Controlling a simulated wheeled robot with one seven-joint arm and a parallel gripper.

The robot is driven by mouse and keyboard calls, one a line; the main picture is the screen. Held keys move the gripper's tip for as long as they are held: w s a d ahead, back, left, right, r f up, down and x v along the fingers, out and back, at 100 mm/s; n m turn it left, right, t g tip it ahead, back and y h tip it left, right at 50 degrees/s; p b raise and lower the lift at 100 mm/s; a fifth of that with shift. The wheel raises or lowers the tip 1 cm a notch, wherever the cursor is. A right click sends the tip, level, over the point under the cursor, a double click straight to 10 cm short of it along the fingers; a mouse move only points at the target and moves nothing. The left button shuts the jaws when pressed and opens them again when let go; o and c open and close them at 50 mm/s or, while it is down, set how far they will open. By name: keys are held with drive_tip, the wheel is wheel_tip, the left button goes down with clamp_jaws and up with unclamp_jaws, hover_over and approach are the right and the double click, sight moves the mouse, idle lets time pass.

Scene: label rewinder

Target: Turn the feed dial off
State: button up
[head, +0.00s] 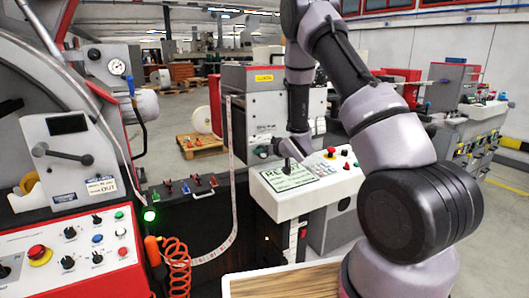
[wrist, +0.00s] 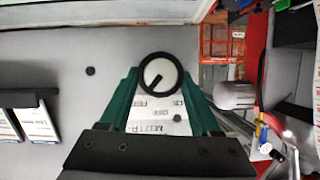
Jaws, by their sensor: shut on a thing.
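In the wrist view the feed dial (wrist: 161,74) is a round knob with a pale face, a black rim and a dark pointer mark aimed toward the lower left. It sits on a grey panel. The green fingers of my gripper (wrist: 159,84) stand on either side of it, shut on it. A white label (wrist: 158,118) with dark lettering is partly visible between the fingers; its text is not fully readable. In the head view my gripper (head: 272,150) is low against the front of the grey rewinder cabinet (head: 262,110), and the dial cannot be made out there.
A white control panel (head: 325,180) with a screen and buttons is just below my gripper. A nearer machine with a red-edged button panel (head: 75,245) stands at left. An orange coiled hose (head: 177,262) hangs in front. A wooden tabletop (head: 285,282) is at the bottom.

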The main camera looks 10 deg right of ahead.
drive_tip(key=n+h, duration=0.2)
drive_tip(key=n, duration=0.1)
drive_tip(key=shift+s+a+t, duration=0.1)
drive_tip(key=shift+a+t, duration=0.15)
drive_tip(key=shift+t, duration=0.05)
drive_tip(key=shift+a+f+n+t+h, duration=0.1)
drive_tip(key=shift+n+t+h, duration=0.3)
drive_tip(key=shift+n+h, duration=0.5)
drive_tip(key=shift+n, duration=0.3)
drive_tip(key=o, duration=1.4)
drive_tip(key=shift+s, duration=0.1)
